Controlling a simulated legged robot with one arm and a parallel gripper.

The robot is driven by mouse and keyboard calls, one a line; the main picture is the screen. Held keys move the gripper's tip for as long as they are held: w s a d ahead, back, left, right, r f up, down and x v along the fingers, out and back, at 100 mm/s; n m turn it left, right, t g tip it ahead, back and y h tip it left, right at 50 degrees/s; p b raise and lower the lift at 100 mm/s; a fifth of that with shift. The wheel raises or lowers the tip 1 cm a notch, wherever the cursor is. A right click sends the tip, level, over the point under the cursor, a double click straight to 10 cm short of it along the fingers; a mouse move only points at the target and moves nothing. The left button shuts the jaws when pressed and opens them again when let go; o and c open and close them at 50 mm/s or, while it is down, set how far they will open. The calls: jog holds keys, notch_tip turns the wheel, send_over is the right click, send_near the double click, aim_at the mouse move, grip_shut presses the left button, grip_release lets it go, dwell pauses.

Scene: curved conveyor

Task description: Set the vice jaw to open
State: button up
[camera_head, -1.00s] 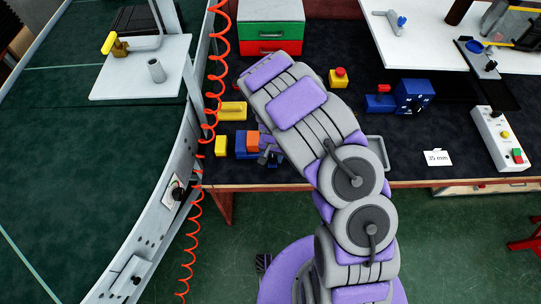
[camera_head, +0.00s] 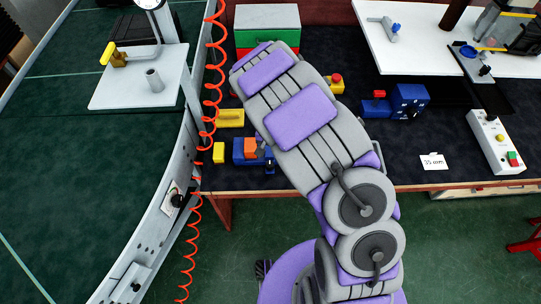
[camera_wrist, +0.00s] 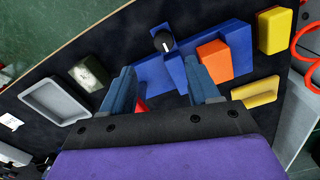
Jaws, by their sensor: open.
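The blue vice (camera_head: 239,147) sits on the dark bench top near its front left, with an orange block (camera_head: 250,148) against its blue parts. In the wrist view the vice (camera_wrist: 237,38) lies ahead, with the orange block (camera_wrist: 214,61) at its right part and a black knob (camera_wrist: 163,41) on its near-left part. My gripper (camera_wrist: 162,75) is open and empty, its two blue fingers spread below the knob. Whether the fingers touch the vice I cannot tell. In the head view my arm hides most of the gripper. The gap between the vice jaws is unclear.
Yellow blocks (camera_head: 219,153) (camera_wrist: 274,30) lie beside the vice. A red coiled hose (camera_head: 213,75) hangs between bench and conveyor. A blue device (camera_head: 408,100) stands farther right.

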notch_tip(320, 180, up, 8)
jog(key=shift+p, duration=0.4)
dwell(0.3)
jog(key=s+d+r, duration=0.7)
jog(key=s+r, duration=0.5)
jog(key=r, duration=0.2)
jog(key=s+d+r+n+g, duration=0.1)
jog(key=s+r, duration=0.1)
jog(key=s, duration=0.8)
jog(key=s+d+r+n+b, duration=0.1)
jog(key=s+d+r+n, duration=0.1)
jog(key=s, duration=0.8)
jog(key=shift+s+r+g, duration=0.3)
jog(key=shift+r+g, duration=0.1)
